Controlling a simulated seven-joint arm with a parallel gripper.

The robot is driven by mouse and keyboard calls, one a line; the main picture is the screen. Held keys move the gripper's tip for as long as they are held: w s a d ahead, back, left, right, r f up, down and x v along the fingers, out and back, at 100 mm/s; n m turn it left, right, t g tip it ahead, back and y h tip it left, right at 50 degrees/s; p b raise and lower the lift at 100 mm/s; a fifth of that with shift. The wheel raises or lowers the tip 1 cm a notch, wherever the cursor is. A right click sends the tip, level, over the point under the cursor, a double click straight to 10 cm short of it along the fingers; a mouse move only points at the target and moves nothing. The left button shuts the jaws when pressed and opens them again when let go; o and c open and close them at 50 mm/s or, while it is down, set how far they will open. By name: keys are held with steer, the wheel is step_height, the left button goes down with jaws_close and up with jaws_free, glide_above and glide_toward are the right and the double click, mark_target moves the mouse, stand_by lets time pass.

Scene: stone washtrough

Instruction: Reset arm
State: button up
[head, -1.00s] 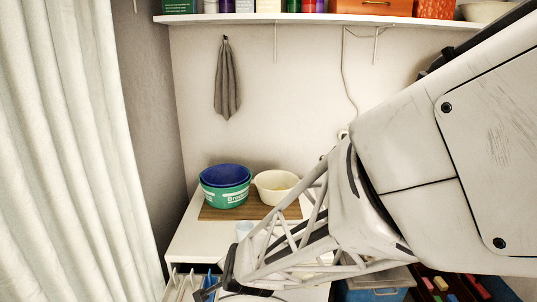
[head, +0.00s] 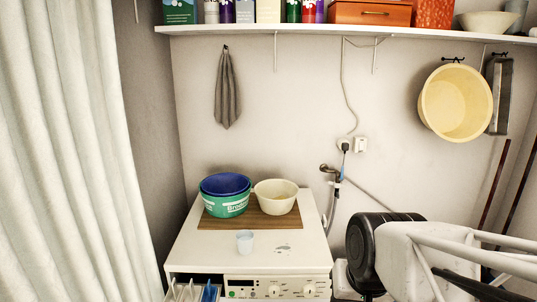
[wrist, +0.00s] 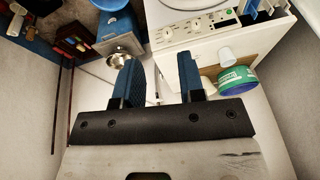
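My gripper (wrist: 160,80) shows in the wrist view with its two blue fingers apart and nothing between them. It points down over the room, with the floor and the washing machine (wrist: 215,35) beyond it. In the head view my arm is at the lower right, and the fingertips cannot be made out there. The washing machine (head: 200,252) stands at the lower middle of the head view. On it are a wooden board (head: 248,222), a green tub (head: 226,206) with a blue bowl (head: 225,184) in it, a cream bowl (head: 276,197) and a pale cup (head: 245,241).
A shelf (head: 290,29) with boxes and bottles runs along the top. A grey cloth (head: 227,90) and a yellow basin (head: 455,103) hang on the wall. A tap (head: 330,170) is right of the machine. A curtain (head: 70,150) fills the left.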

steer(key=s+d+r+g+h, duration=0.1)
steer(key=s+d, duration=0.2)
steer(key=s, duration=0.2)
steer(key=shift+d+r+n, duration=0.2)
steer(key=shift+d+n, duration=0.2)
